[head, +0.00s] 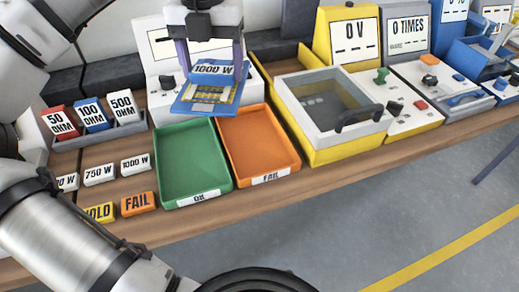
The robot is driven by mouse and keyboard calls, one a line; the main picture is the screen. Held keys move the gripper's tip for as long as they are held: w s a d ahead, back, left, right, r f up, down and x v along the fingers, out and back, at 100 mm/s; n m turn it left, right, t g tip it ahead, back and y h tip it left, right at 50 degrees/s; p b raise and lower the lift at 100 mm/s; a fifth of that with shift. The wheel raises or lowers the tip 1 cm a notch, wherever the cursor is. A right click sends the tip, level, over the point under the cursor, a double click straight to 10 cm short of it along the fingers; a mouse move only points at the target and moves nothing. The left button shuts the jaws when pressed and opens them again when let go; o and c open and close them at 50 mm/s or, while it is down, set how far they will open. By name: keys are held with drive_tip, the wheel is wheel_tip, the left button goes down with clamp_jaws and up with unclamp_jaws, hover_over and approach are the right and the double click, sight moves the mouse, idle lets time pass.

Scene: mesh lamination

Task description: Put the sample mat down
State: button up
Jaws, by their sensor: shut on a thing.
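My gripper (211,62) is at the upper middle of the head view, pointing down, shut on the sample mat. The sample mat (198,105) is a flat blue piece with a gold and pale patterned area, and a "1000 W" label (213,69) shows at its top between the fingers. It appears just behind and partly over the back edges of the green OK tray (183,196) and the orange FAIL tray (290,165). Both trays look empty. I cannot tell whether the mat touches anything beneath it.
A white device (150,58) with a screen stands behind the mat. A yellow box with a clear lid (330,100) stands right of the trays. Left are 50, 100 and 500 OHM blocks (92,112), watt tags (100,174) and a FAIL tag (138,203). Bare wood shows at the front edge.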

drive_tip(key=w+d+n+b, duration=0.2)
drive_tip(key=w+d+n, duration=0.1)
drive_tip(key=d+n, duration=0.3)
drive_tip(key=shift+m, duration=0.3)
drive_tip(key=f, duration=1.3)
drive_tip(key=d+f+p, duration=0.1)
drive_tip(key=f, duration=0.5)
drive_tip(key=shift+w+f, duration=0.2)
drive_tip(key=shift+f, duration=0.2)
drive_tip(key=shift+f, duration=0.15)
drive_tip(key=o, duration=1)
drive_tip(key=shift+o, duration=0.2)
